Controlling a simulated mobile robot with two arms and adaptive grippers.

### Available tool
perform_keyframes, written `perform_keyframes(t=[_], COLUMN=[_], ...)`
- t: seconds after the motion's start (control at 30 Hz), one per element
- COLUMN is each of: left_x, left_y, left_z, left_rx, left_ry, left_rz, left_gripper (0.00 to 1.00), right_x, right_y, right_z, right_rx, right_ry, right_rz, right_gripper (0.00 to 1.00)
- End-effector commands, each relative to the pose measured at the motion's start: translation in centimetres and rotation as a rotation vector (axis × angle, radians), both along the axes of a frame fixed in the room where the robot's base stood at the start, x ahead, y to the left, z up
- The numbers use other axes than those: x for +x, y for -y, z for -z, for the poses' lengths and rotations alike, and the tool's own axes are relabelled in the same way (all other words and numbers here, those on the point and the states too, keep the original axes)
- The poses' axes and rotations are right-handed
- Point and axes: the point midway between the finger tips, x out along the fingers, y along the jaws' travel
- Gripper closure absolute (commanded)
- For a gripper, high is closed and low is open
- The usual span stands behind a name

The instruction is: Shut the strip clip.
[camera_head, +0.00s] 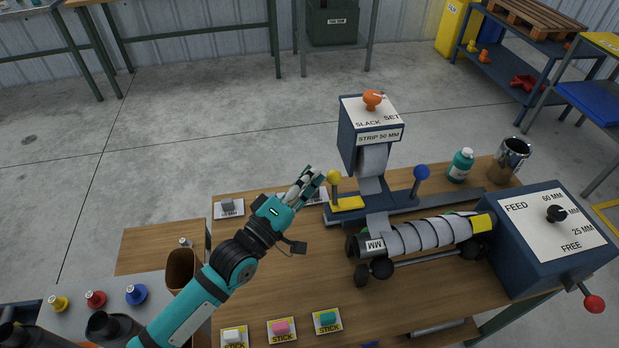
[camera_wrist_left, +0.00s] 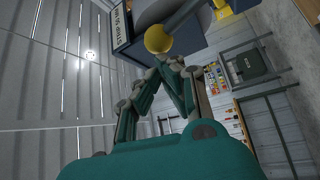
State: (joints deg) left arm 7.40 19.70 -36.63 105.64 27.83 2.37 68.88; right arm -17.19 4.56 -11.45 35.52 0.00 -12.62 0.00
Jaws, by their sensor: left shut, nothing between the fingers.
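The strip stand (camera_head: 362,140) is a blue box marked "STRIP 50 MM", with a grey strip (camera_head: 373,160) running down from it. At its base is a yellow clip plate (camera_head: 347,203) with a yellow ball knob (camera_head: 334,177) standing above it. I cannot tell whether the clip is shut. My left gripper (camera_head: 316,178) is shut and empty, its fingertips just left of the yellow knob. In the left wrist view the yellow knob (camera_wrist_left: 158,39) is close to the fingertips (camera_wrist_left: 172,64); contact is unclear. My right gripper is not in view.
A blue ball knob (camera_head: 421,172) stands right of the stand. A wrapped roller (camera_head: 420,237) leads to a blue feed box (camera_head: 545,235). A teal bottle (camera_head: 461,165) and metal cup (camera_head: 510,158) stand behind. Stick pads (camera_head: 281,330) lie along the front.

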Motion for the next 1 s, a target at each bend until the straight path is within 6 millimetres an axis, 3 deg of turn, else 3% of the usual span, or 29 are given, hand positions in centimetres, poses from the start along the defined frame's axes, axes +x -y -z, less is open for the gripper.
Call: perform_keyframes(t=[1.0], left_x=[-0.42], left_y=[0.11], left_z=[-0.05], left_rx=[0.011], left_ry=[0.056], left_rz=[0.001], left_gripper=[1.00], right_x=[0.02], right_y=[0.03], right_z=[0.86], right_rx=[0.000], right_ry=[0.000], right_rz=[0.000], right_gripper=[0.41])
